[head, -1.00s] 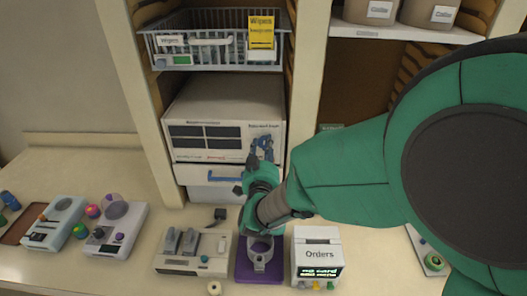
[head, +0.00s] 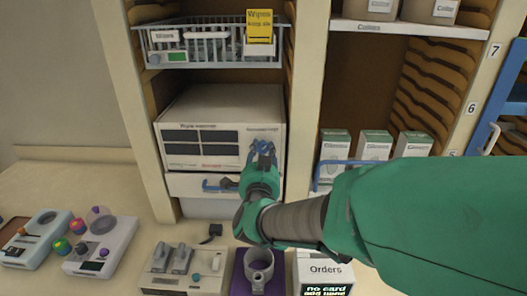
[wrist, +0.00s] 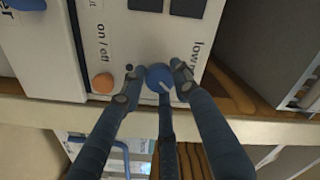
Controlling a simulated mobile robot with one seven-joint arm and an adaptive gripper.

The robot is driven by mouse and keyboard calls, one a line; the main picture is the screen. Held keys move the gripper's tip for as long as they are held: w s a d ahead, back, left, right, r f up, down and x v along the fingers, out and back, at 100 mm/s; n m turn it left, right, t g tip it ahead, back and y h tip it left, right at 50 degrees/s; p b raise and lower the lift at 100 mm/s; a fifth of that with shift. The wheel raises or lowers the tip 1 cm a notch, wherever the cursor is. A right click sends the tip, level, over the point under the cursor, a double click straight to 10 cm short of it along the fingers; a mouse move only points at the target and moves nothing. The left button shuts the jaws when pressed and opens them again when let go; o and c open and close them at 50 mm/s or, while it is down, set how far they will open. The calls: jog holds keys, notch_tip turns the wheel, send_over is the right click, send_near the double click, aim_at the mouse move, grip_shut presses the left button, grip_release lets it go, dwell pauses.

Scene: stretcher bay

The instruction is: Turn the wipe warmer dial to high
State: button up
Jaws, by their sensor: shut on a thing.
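The wipe warmer (head: 222,112) is a pale box with dark panels on a shelf in the head view. Its blue dial (wrist: 159,76), with a white pointer line, shows in the wrist view beside printing that begins "low"; the rest is cut off by a finger. The pointer slants toward the lower right in that picture. My gripper (wrist: 156,90) has its dark blue fingers closed around the dial. In the head view my gripper (head: 262,150) is at the right of the warmer's front and hides the dial.
An orange on/off button (wrist: 103,83) sits close beside the dial. A drawer with a blue handle (head: 218,185) is under the warmer, and a wire basket (head: 205,50) is above. A grey cup (head: 259,268) stands on the counter below my arm.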

jog(key=shift+f, duration=0.15)
jog(key=o, duration=1.2)
jog(key=shift+s, duration=6.05)
jog(key=shift+w, duration=0.1)
